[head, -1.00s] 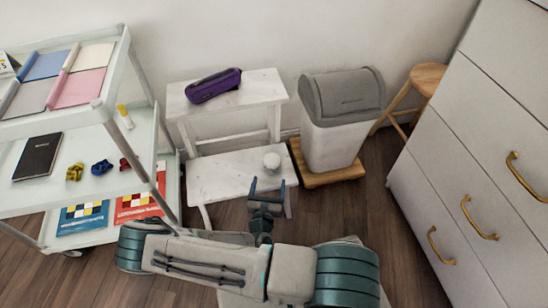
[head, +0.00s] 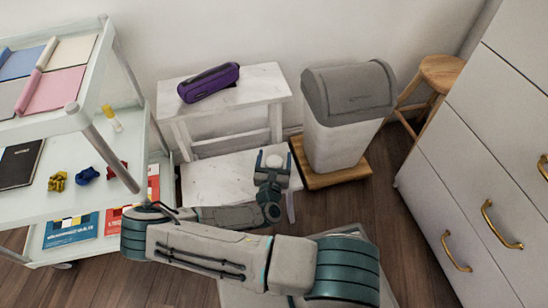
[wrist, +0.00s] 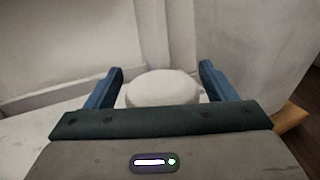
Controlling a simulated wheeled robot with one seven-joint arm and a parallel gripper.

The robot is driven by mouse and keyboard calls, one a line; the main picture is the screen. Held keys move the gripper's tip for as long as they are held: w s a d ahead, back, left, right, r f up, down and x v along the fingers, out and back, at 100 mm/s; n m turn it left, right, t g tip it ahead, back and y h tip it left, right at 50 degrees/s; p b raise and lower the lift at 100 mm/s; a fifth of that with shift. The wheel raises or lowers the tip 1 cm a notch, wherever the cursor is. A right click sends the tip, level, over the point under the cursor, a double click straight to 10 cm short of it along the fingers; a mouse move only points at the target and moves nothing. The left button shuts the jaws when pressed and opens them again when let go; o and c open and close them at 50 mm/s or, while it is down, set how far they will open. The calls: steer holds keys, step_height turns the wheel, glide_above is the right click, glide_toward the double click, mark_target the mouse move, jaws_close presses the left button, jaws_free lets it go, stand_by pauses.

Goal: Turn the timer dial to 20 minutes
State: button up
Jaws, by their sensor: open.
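The timer is a small white round thing (head: 274,161) on the lower step of the white step stool (head: 215,180). My gripper (head: 273,156) is open, with its fingers on either side of the timer. In the wrist view the white round top of the timer (wrist: 160,85) lies between the two blue fingers of my gripper (wrist: 161,72), with a gap on both sides. Its lower part is hidden behind the gripper's body. No numbers or marks on the dial can be made out.
A purple case (head: 209,82) lies on the stool's upper step, behind the timer. A grey-lidded bin (head: 345,115) on a wooden base stands close on the right. A shelved cart (head: 110,200) is at the left, and a drawer cabinet (head: 480,170) at the right.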

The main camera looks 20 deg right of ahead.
steer(key=shift+d, duration=0.15)
steer(key=c, duration=1)
steer(key=shift+m+g+h+p, duration=0.3)
steer(key=shift+m+h, duration=0.2)
steer(key=shift+h, duration=0.2)
steer(key=shift+r+m+g+h+p, duration=0.1)
steer(key=shift+m+g+h+p, duration=0.35)
steer(key=shift+h, duration=0.45)
steer(key=m+g+h, duration=0.2)
steer(key=m+h, duration=0.1)
steer(key=shift+s+d+g, duration=0.15)
steer(key=shift+d+g, duration=0.05)
steer(key=shift+g, duration=0.05)
steer(key=m+g+h, duration=0.2)
steer(key=g, duration=0.1)
steer(key=m+g+h, duration=0.1)
steer(key=shift+s+d+f+m+g, duration=0.2)
steer(key=shift+s+m+g, duration=0.05)
steer(key=shift+g, duration=0.05)
steer(key=shift+s+m+g+h+b, duration=0.2)
steer(key=shift+m+g+h+b, duration=0.15)
steer(key=shift+m+g+h, duration=0.85)
steer(key=shift+d+g+y, duration=0.1)
steer(key=shift+g+y, duration=0.2)
steer(key=shift+y, duration=0.1)
